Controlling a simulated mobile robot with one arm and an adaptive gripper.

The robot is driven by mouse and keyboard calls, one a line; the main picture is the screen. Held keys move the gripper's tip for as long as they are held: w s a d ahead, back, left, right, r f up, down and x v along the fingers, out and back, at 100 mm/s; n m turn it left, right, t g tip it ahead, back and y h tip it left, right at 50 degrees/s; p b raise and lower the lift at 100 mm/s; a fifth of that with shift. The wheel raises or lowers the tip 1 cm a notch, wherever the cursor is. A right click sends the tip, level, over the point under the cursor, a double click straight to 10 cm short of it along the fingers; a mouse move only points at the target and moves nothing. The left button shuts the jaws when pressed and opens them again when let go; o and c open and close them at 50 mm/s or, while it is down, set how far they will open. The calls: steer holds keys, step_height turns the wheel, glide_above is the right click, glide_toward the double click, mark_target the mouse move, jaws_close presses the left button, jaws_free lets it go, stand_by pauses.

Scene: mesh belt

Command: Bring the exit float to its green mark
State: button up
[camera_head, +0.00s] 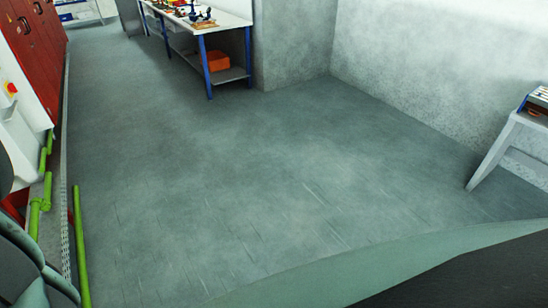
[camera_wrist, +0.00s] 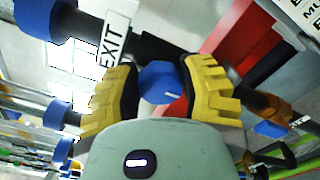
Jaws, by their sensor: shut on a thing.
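In the wrist view my gripper (camera_wrist: 162,74), with two yellow ribbed fingers and dark pads, is closed around a round blue knob (camera_wrist: 158,88). The knob bears a short white line on its face. A white plate reading EXIT (camera_wrist: 114,40) sits beside it, up and left, so I take the knob to be the exit float's. A dark bar lies behind the knob. No green mark is identifiable in the wrist view. In the head view neither the gripper nor the float shows.
More blue-capped dark posts stand around the gripper, one at upper left (camera_wrist: 52,18). A red panel (camera_wrist: 225,60) lies behind. In the head view, a red cabinet (camera_head: 32,55) and green bars (camera_head: 80,245) line the left. A workbench (camera_head: 222,35) stands at the back; open floor fills the middle.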

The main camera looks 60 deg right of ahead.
steer(key=c, duration=0.5)
steer(key=shift+f+m+b, duration=0.1)
steer(key=shift+m+b, duration=0.3)
steer(key=shift+b, duration=0.2)
steer(key=shift+f+m+b, duration=0.1)
steer(key=shift+m+b, duration=0.3)
steer(key=shift+m, duration=1)
steer(key=m+p, duration=0.1)
steer(key=m, duration=0.5)
